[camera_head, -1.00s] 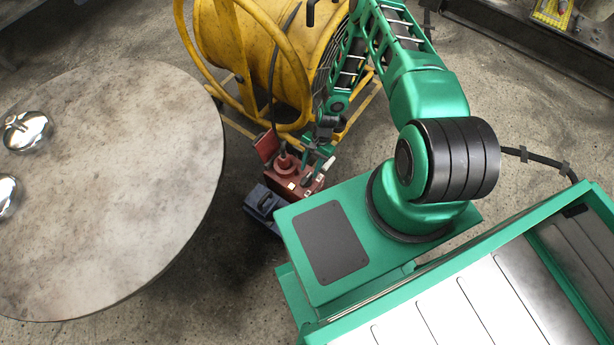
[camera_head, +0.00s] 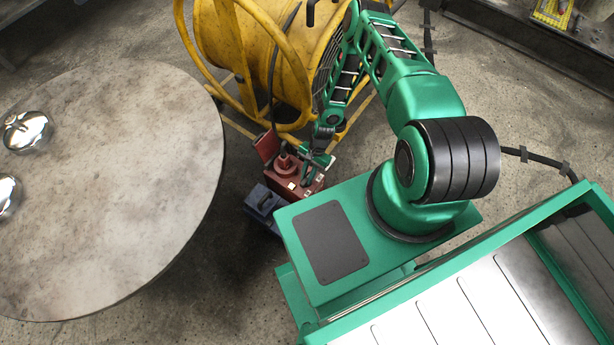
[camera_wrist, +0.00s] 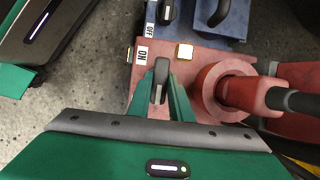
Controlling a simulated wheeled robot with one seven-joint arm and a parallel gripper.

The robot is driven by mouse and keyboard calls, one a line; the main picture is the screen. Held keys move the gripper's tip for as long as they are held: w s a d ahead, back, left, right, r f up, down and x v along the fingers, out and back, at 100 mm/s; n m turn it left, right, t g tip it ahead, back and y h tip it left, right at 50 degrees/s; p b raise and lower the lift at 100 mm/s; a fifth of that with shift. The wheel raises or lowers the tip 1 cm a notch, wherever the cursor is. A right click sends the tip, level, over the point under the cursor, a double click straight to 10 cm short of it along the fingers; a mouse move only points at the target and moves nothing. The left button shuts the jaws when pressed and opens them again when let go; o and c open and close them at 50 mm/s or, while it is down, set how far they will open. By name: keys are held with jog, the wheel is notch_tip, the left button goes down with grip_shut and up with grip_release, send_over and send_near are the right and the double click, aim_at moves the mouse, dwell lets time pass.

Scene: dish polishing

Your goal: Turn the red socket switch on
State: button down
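The red socket box (camera_head: 289,183) stands on the floor between the round table and my base. Its grey-black switch lever (camera_wrist: 160,82) stands lengthwise between my fingers in the wrist view. A white "ON" label (camera_wrist: 142,55) is just beyond it on the left. My gripper (camera_wrist: 161,88) is down at the red box, with one green finger on each side of the lever. The fingers are close to the lever, but I cannot tell whether they press on it. In the head view my gripper (camera_head: 311,176) is small and partly merges with the box.
A red plug (camera_wrist: 240,92) with a black cable sits in the red box, right of the switch. A blue socket box (camera_wrist: 215,20) with an "OFF" label adjoins it.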

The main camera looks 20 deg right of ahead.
jog(key=shift+w+n, duration=0.1)
jog(key=shift+n, duration=0.3)
jog(key=n+g+h, duration=0.1)
jog(key=n, duration=0.2)
jog(key=shift+w+a+n, duration=0.1)
jog(key=shift+a+n, duration=0.05)
jog(key=shift+n, duration=0.25)
jog(key=n+h, duration=0.1)
jog(key=n, duration=0.1)
jog(key=n+g, duration=0.1)
jog(key=n, duration=0.1)
jog(key=shift+a+h, duration=0.2)
jog(key=shift+h, duration=0.2)
jog(key=n+h, duration=0.1)
jog(key=n, duration=0.2)
jog(key=n+h, duration=0.1)
jog(key=n, duration=0.1)
jog(key=shift+a+n, duration=0.15)
jog(key=shift+n, duration=0.25)
jog(key=shift+n+h, duration=0.6)
jog(key=shift+n, duration=1.1)
jog(key=c, duration=1.6)
grip_release()
